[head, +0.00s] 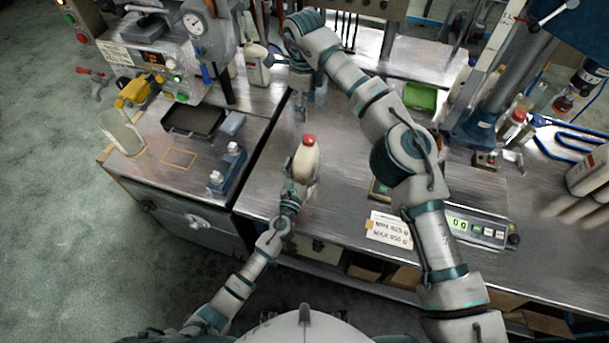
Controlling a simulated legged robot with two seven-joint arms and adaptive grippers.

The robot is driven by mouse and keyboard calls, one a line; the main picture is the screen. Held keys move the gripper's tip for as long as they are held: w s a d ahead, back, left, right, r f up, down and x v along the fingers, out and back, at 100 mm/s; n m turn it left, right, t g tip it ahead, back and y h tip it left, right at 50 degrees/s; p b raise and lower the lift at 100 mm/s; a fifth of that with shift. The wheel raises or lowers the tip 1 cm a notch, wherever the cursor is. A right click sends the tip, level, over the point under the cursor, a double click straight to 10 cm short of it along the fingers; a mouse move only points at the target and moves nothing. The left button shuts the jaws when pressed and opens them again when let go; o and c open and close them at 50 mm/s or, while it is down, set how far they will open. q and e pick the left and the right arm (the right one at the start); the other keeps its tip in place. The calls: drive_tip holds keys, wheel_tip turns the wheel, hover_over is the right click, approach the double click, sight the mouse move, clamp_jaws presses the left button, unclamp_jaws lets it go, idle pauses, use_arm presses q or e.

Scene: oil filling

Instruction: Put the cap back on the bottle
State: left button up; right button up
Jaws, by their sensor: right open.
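A cream bottle (306,163) stands near the middle of the head view, slightly tilted in the picture. A red cap (309,140) sits at its top; I cannot tell if it is screwed tight. My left gripper (301,186) is around the lower part of the bottle and looks shut on it; its fingertips are partly hidden. My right gripper (304,112) is open and empty, just beyond the cap and apart from it in the picture.
A scale (477,231) and a label card (389,230) lie at the right front of the steel bench. A green tray (420,97) is at the back. Another pale bottle (257,66) stands at the back left. A black tray (193,121) is on the left cabinet.

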use_arm(q)
drive_tip(key=shift+s, duration=0.15)
drive_tip(key=v, duration=1.1)
drive_tip(key=shift+s+a, duration=0.2)
drive_tip(key=shift+s, duration=0.15)
drive_tip(key=shift+f, duration=0.15)
